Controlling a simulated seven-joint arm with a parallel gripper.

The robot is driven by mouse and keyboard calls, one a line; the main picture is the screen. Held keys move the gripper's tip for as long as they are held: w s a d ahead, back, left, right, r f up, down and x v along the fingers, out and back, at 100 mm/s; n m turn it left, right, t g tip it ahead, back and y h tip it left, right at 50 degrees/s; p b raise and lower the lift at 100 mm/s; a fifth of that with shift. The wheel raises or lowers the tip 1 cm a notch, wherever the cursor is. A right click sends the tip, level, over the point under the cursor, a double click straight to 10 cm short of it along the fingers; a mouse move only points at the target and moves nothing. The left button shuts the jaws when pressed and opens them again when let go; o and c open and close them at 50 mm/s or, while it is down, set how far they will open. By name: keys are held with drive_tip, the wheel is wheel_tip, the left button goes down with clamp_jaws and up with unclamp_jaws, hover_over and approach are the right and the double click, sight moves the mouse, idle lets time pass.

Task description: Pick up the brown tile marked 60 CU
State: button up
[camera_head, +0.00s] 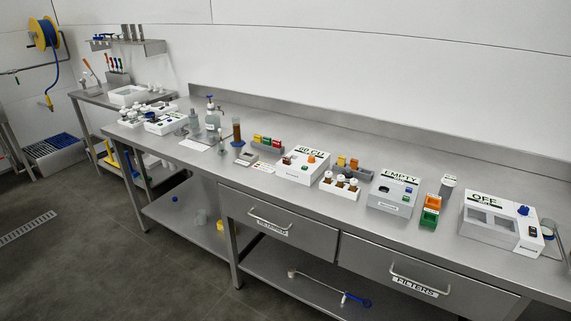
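A white box-shaped device (301,166) in the middle of the steel bench carries the marking 60 CU on its top. A small dark red-brown piece shows at its left front and an orange knob on its top right. I cannot make out a brown tile with its own 60 CU marking; pieces here are too small to read. A white rack (340,187) just right of the device holds brown-filled, white-capped vials. A tall brown-filled cylinder (237,133) stands to the left. My gripper is not in view.
A grey device marked EMPTY (394,194), an orange and green block pair (430,213) and a white device marked OFF (502,222) stand to the right. Colored blocks (268,141) sit in a grey holder. Bottles (212,118) stand left. The bench's front strip is mostly clear.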

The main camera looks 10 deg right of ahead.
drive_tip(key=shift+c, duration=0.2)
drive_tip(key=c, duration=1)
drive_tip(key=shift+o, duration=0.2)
